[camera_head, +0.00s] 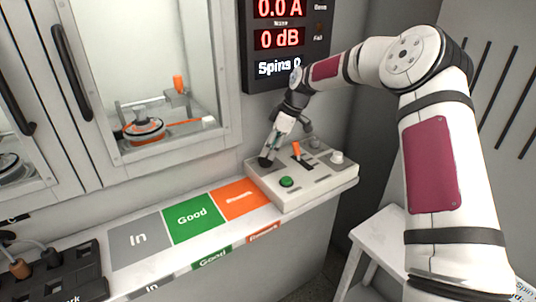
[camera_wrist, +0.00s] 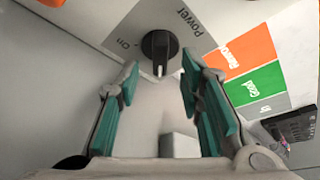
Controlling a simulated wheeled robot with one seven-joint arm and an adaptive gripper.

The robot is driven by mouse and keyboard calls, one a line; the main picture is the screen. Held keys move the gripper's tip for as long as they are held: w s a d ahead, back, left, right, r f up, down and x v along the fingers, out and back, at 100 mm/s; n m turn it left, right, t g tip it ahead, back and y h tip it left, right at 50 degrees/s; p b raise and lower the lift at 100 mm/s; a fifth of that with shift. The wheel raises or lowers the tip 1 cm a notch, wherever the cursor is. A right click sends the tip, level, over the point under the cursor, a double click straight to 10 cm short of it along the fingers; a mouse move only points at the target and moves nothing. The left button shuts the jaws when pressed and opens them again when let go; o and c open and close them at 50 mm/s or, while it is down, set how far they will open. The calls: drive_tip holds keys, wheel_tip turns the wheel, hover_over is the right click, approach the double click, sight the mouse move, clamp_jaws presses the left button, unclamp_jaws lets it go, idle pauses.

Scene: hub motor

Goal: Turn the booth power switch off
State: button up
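The power switch is a black rotary knob (camera_wrist: 158,45) on a grey panel patch in the wrist view, with "Power" and "On" printed beside it. A pale pointer mark shows on the knob's lower end in that view. In the head view the knob (camera_head: 265,162) sits at the left rear of the control box (camera_head: 325,190). My gripper (camera_wrist: 160,72) is open, its two teal-padded fingers on either side just short of the knob, with nothing between them. In the head view my gripper (camera_head: 273,145) is right at the knob; contact cannot be told.
The box also carries a green button (camera_head: 286,182), an orange-tipped lever (camera_head: 297,149) and pale knobs to the right. Grey, green and orange zones line the shelf to the left. A booth window (camera_head: 155,75) and a display (camera_head: 284,40) stand behind. A white stool (camera_head: 385,240) is right.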

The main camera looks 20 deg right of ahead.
drive_tip(key=v, duration=0.8)
drive_tip(key=shift+r, duration=0.3)
drive_tip(key=s+a+r+m+h, duration=0.2)
drive_tip(key=s+r, duration=0.2)
drive_tip(key=s, duration=0.5)
drive_tip(key=s+a+r+m+g+h, duration=0.1)
drive_tip(key=s+a+r+m, duration=0.15)
drive_tip(key=s, duration=0.55)
drive_tip(key=s+a+r+m+h, duration=0.15)
drive_tip(key=s+r, duration=0.25)
drive_tip(key=s, duration=0.5)
drive_tip(key=s+d+f+m, duration=0.1)
drive_tip(key=s+f+m, duration=0.15)
drive_tip(key=s, duration=1.05)
drive_tip(key=s+d+f+m, duration=0.15)
drive_tip(key=s+m, duration=0.25)
drive_tip(key=s, duration=0.8)
wheel_tip(320, 180, up, 15)
drive_tip(key=t+p, duration=0.3)
drive_tip(key=p, duration=1.1)
drive_tip(key=shift+s+a+f, duration=0.2)
drive_tip(key=shift+s+a, duration=0.05)
drive_tip(key=shift+a, duration=0.05)
